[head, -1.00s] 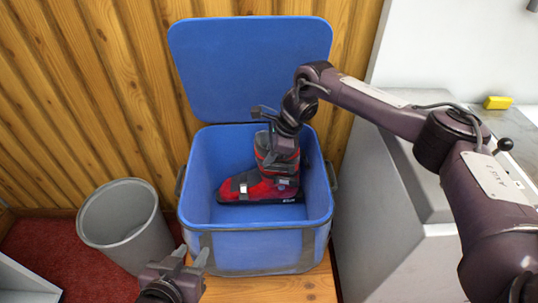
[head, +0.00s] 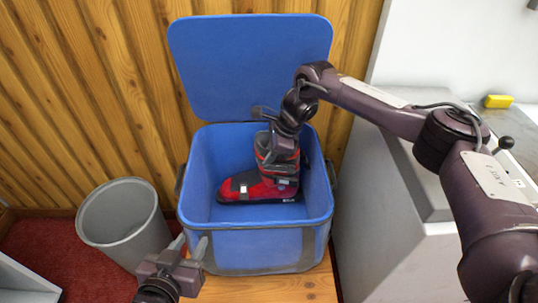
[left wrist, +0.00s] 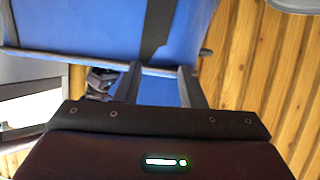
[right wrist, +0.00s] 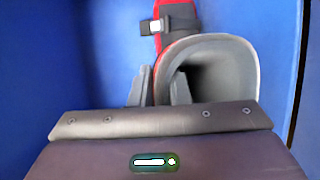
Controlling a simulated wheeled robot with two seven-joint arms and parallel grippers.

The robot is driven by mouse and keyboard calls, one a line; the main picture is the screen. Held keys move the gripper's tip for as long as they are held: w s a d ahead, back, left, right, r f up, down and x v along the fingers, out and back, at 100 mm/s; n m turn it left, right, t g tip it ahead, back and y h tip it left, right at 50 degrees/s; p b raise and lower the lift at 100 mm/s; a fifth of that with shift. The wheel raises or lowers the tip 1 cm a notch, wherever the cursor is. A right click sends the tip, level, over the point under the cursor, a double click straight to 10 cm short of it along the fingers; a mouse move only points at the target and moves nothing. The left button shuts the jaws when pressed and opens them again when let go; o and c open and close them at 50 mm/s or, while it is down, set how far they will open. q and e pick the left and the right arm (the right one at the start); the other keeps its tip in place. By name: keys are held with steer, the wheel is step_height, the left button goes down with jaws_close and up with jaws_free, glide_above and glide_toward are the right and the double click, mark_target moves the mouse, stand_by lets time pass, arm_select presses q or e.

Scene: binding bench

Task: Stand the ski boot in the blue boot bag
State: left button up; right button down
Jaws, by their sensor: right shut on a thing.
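The red and black ski boot (head: 262,185) is upright inside the blue boot bag (head: 258,238), toe to the left, sole at or close to the bag's floor; I cannot tell if it touches. My right gripper (head: 280,148) is shut on the boot's grey cuff. In the right wrist view the cuff (right wrist: 240,52) shows with one finger outside it and one inside its opening. My left gripper (head: 190,245) is open and empty, in front of the bag's near left corner. Its two fingers (left wrist: 160,82) stand apart in the left wrist view.
The bag's lid (head: 250,65) stands open against the wooden wall (head: 95,90). A grey bin (head: 125,225) stands left of the bag. Free room remains inside the bag left of the boot.

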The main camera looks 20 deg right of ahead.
arm_select(q)
steer(key=shift+w+r, duration=0.15)
steer(key=shift+r, duration=0.05)
arm_select(e)
steer(key=shift+w+a+r, duration=0.1)
steer(key=c, duration=1.7)
jaws_free()
steer(key=shift+f, duration=0.3)
steer(key=shift+c, duration=0.2)
steer(key=o, duration=0.4)
steer(key=shift+r, duration=0.1)
arm_select(q)
steer(key=shift+w+r+t, duration=0.35)
steer(key=shift+r+t, duration=0.15)
steer(key=shift+r, duration=0.25)
steer(key=shift+s+f, duration=0.1)
